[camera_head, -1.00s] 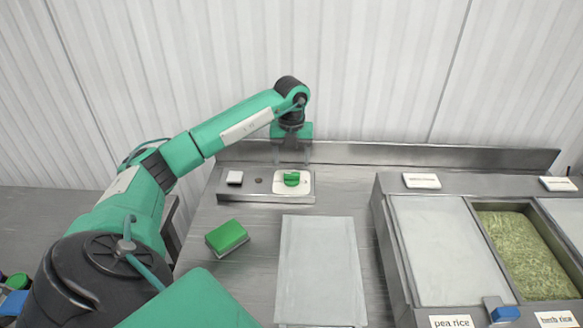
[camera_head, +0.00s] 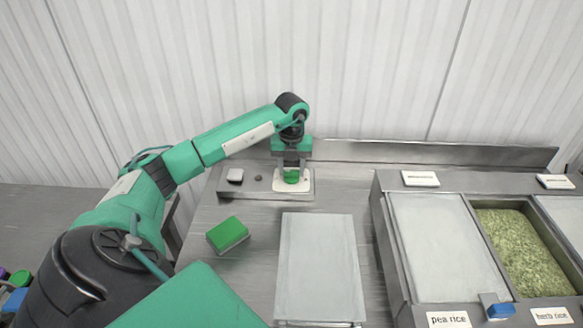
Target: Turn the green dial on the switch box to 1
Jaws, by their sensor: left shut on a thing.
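The green dial (camera_head: 291,176) sits on the white plate of the switch box (camera_head: 226,188) at the back of the steel table. My left gripper (camera_head: 291,170) points down over the dial and is shut on it. The gripper hides the dial's upper part, and I cannot read the dial's markings or its setting. My right gripper is not in the view.
A green-topped block (camera_head: 228,235) lies on the table in front of the switch box. A flat grey-white tray (camera_head: 318,270) lies in the middle. At the right stands a steel counter with a lidded bin (camera_head: 440,250) and a bin of green rice (camera_head: 525,250).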

